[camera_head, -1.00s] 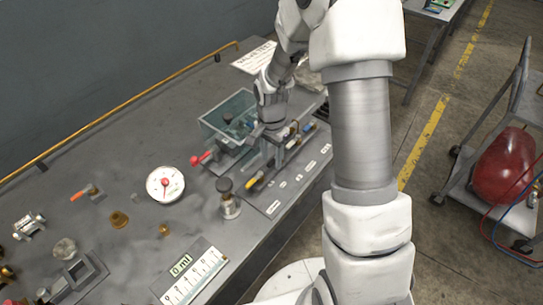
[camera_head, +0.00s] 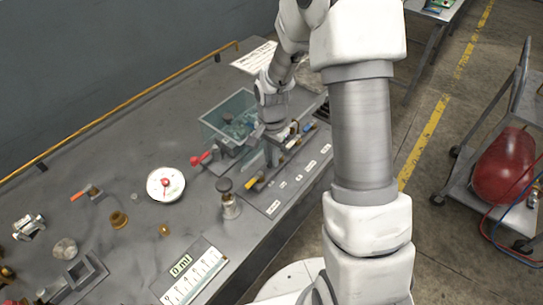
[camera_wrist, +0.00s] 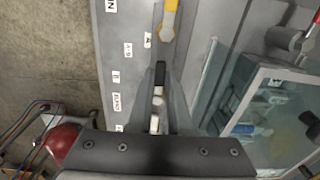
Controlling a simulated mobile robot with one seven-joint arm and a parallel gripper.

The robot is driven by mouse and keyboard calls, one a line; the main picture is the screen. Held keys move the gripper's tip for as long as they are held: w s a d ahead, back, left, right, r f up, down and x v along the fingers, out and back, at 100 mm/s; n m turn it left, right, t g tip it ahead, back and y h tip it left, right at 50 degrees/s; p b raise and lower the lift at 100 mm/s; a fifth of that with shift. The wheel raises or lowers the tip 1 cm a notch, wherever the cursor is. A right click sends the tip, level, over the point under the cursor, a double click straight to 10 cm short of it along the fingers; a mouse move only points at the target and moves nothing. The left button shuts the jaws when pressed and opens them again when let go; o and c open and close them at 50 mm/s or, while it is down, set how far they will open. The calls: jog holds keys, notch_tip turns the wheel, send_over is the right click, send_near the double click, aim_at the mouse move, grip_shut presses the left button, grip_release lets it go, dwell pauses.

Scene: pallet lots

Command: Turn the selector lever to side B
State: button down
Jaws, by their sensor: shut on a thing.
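My gripper (camera_wrist: 160,88) reaches down over the labelled lever panel at the table's right edge. Its jaws are shut on a slim lever with a black end (camera_wrist: 161,74), seen between the fingers in the wrist view. This looks like the selector lever; its pale lower part shows nearer the palm. A small card with letters (camera_wrist: 128,49), too blurred to read surely, lies left of it on the panel (camera_wrist: 110,62). In the head view my wrist (camera_head: 272,108) stands above the panel and largely hides the grip.
A yellow handle (camera_wrist: 171,18) lies just beyond my fingertips. A clear-walled bin (camera_head: 212,118) and a red-knobbed handle (camera_head: 200,159) stand close on the left. A dark-knobbed fitting (camera_head: 230,205) and a round dial (camera_head: 165,186) are nearer the camera.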

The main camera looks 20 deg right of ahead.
jog(key=n, duration=0.2)
jog(key=s+d+n, duration=0.1)
jog(key=n, duration=0.1)
jog(key=shift+b, duration=0.35)
jog(key=n, duration=0.1)
jog(key=d+n, duration=0.1)
jog(key=n, duration=0.2)
jog(key=shift+s+d+n, duration=0.2)
jog(key=shift+d+n, duration=0.1)
jog(key=n, duration=0.1)
jog(key=d+n, duration=0.1)
jog(key=n, duration=0.2)
jog(key=shift+d+r+n+p, duration=0.1)
jog(key=shift+d+n+p, duration=0.2)
jog(key=shift+p, duration=0.05)
jog(key=shift+w+d+n+p, duration=0.2)
jog(key=shift+d+n+p, duration=0.15)
jog(key=shift+n, duration=0.75)
jog(key=shift+w+d+n+p, duration=0.2)
jog(key=shift+d+n, duration=0.1)
jog(key=shift+n, duration=0.8)
jog(key=c, duration=0.8)
grip_release()
jog(key=shift+c, duration=0.2)
notch_tip(320, 180, up, 17)
jog(key=p, duration=0.1)
jog(key=shift+r, duration=0.15)
